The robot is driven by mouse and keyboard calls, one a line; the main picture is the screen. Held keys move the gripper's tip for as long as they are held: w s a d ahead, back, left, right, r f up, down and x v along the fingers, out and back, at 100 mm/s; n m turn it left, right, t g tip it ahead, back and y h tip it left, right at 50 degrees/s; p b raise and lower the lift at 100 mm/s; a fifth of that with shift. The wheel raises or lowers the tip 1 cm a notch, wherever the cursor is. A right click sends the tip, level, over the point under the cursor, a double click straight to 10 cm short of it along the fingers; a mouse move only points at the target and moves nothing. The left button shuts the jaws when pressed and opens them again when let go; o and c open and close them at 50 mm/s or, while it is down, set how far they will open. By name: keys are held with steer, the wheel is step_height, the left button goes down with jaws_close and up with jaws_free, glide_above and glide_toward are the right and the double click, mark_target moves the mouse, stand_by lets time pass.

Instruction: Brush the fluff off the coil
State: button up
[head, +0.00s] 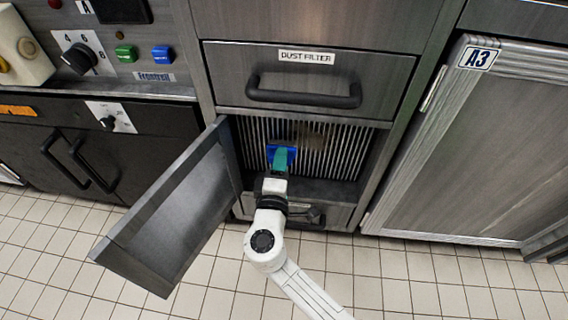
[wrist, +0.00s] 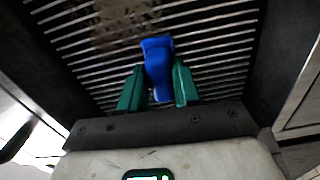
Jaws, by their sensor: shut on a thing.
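The coil (head: 345,150) is a row of thin upright metal fins inside an open cabinet bay below the dust filter drawer. It also fills the upper part of the wrist view (wrist: 215,50). Greyish-brown fluff (head: 312,131) sits on its upper middle; in the wrist view the fluff (wrist: 122,22) lies at the top, left of centre. My gripper (head: 281,160) has green fingers and is shut on a blue brush (wrist: 157,66). The brush is in front of the fins, lower left of the fluff in the head view. I cannot tell whether it touches the fins.
A grey door (head: 170,215) stands open at the bay's left side. The dust filter drawer (head: 310,85) with a black handle is shut above the bay. A cabinet marked A3 (head: 470,140) stands to the right. The tiled floor (head: 430,285) in front is clear.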

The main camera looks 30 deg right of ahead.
steer(key=shift+s+d+r, duration=1.15)
steer(key=shift+s+d, duration=2.65)
steer(key=shift+d, duration=1.4)
steer(key=shift+w+a+b, duration=0.35)
steer(key=shift+w+a, duration=0.95)
steer(key=shift+a, duration=0.4)
steer(key=shift+w+a+b, duration=0.4)
steer(key=shift+w+a, duration=0.9)
steer(key=shift+a, duration=0.4)
steer(key=shift+w+a+b, duration=0.35)
steer(key=shift+w+a, duration=0.95)
steer(key=shift+a, duration=0.4)
steer(key=s+d+r+p, duration=0.2)
steer(key=s+d, duration=0.5)
steer(key=d, duration=0.3)
steer(key=shift+s+r, duration=0.15)
steer(key=shift+r, duration=0.15)
